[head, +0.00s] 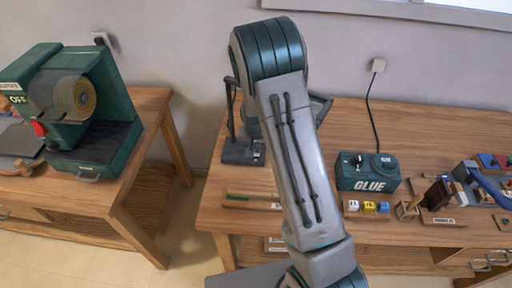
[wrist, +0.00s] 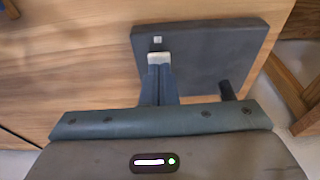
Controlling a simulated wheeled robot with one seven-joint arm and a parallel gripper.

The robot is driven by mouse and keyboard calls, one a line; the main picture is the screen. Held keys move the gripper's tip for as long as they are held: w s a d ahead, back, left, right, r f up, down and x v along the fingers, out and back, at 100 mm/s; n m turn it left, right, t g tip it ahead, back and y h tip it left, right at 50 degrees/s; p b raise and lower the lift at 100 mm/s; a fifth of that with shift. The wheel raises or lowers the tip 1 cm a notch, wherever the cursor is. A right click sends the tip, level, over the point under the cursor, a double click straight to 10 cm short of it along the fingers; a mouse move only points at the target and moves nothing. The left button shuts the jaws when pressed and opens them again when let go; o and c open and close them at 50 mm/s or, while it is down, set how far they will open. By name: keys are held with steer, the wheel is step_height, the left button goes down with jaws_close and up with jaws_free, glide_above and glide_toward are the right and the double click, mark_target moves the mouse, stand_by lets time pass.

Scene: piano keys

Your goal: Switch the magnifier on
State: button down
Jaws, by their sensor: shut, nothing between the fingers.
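The magnifier shows in the head view as a dark base (head: 240,152) with a thin upright arm, at the left end of the right workbench. My own arm hides much of it, including its lens. In the wrist view the magnifier's dark square base (wrist: 205,60) fills the upper middle, with a post (wrist: 227,91) at its lower right. A small light square, which looks like the switch (wrist: 157,40), sits near the base's upper left corner. My gripper (wrist: 160,57) is shut and empty, its tips over the base just below that square in the picture. I cannot tell whether they touch it.
The right workbench (head: 440,119) carries a green glue box (head: 368,172), small blocks (head: 368,206) and several tools at the right. A left table (head: 150,118) holds a green machine (head: 105,130) marked OFF. A gap of floor separates the tables.

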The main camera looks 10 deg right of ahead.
steer(key=shift+s+f+t+b, duration=0.2)
steer(key=shift+f+t+b, duration=0.2)
steer(key=shift+f+b, duration=0.5)
steer(key=shift+s+a+r+b, duration=0.1)
steer(key=shift+r+b, duration=0.15)
steer(key=shift+b, duration=0.2)
steer(key=shift+r, duration=0.3)
steer(key=shift+f, duration=0.1)
steer(key=shift+w+d+r, duration=0.15)
steer(key=shift+w, duration=0.25)
steer(key=shift+w+d+r, duration=0.1)
steer(key=shift+w, duration=0.25)
steer(key=shift+r+p, duration=0.1)
steer(key=shift+p, duration=0.2)
